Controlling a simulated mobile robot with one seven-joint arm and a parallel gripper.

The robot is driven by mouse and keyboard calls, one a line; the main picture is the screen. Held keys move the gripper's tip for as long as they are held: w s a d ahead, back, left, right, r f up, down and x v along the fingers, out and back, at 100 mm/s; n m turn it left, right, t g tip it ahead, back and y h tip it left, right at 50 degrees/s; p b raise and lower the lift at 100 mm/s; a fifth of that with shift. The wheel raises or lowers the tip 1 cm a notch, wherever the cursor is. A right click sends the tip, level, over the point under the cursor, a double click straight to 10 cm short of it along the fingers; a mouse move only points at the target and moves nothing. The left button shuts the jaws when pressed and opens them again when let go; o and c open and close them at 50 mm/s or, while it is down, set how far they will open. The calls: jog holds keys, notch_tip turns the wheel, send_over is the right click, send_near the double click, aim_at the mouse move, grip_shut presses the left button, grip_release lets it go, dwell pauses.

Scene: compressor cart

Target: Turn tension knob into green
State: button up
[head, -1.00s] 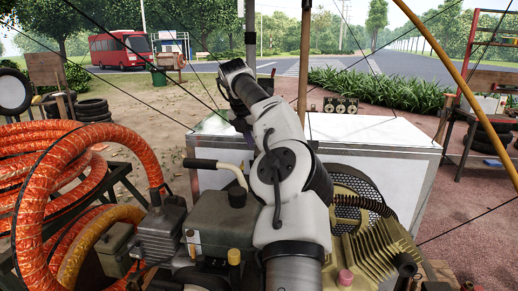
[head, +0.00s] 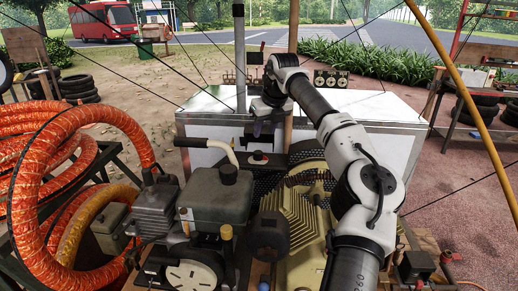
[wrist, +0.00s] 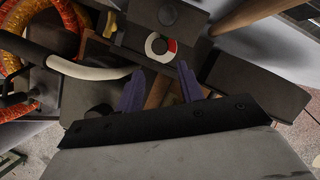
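A round dial with a black centre and a white and red ring (wrist: 160,45) sits on a dark block in the wrist view; it looks like the tension knob. I see no green on it, and part of its ring may be hidden. In the head view a small red spot on a dark block (head: 258,157) may be the same dial, too small to tell. My gripper (wrist: 159,70) has two purple fingers, apart, with nothing between them. The fingertips are just short of the dial in the picture and not visibly touching it. In the head view my gripper (head: 264,138) points down above that block.
The grey-green engine tank (head: 218,200) and ribbed yellowish compressor (head: 310,215) are nearby. A white-sided metal box (head: 350,110) stands behind. Orange hose (head: 45,170) coils at left.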

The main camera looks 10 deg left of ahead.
aim_at(259, 153)
jog(key=p+x, duration=0.3)
jog(key=x, duration=0.7)
jog(key=shift+f, duration=0.2)
jog(key=c, duration=0.7)
